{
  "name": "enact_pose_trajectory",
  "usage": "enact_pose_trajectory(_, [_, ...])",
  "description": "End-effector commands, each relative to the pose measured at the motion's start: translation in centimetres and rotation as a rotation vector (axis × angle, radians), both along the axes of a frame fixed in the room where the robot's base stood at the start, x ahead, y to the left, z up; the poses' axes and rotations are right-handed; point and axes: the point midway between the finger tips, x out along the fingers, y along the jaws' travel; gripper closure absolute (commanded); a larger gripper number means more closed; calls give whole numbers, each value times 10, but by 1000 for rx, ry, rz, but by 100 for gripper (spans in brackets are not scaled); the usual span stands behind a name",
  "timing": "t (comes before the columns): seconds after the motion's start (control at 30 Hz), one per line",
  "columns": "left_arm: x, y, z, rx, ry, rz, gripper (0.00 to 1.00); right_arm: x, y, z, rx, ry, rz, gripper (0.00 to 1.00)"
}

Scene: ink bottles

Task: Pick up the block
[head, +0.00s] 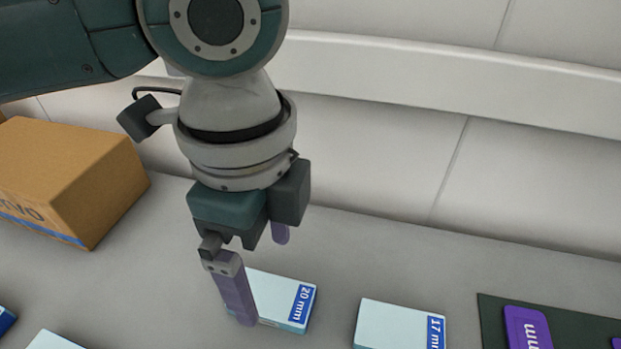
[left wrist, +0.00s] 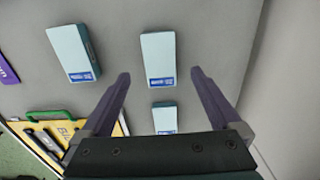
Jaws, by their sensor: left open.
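Several pale blue blocks with dark blue labels lie on the grey surface; the task does not say which. One marked "20 mm" (head: 272,284) is beside my left gripper (head: 262,282) in the head view, its left end partly hidden by the near purple finger. One marked "17 mm" (head: 390,322) lies to its right. In the left wrist view my left gripper (left wrist: 160,73) is open and empty, with a pale block (left wrist: 158,52) in the gap between its fingertips. I cannot tell how high the fingertips are. My right gripper is not in view.
A cardboard box (head: 70,180) stands at the left, by the white wall (head: 400,160). A purple piece (head: 526,328) lies on a dark mat (head: 490,312) at the right. The left wrist view shows another pale block (left wrist: 165,118) and a yellow panel (left wrist: 62,130) with a green handle.

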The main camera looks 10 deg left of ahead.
Motion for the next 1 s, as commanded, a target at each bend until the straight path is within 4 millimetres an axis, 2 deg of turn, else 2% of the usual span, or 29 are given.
enact_pose_trajectory(0.4, [-1,-1,-54,0,0,0,3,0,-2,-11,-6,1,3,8])
enact_pose_trajectory(0.67, [-1,-1,-56,-1,-2,0,3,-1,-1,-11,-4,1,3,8])
enact_pose_trajectory(1.0, [-1,-1,-56,-1,-2,0,40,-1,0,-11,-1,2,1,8])
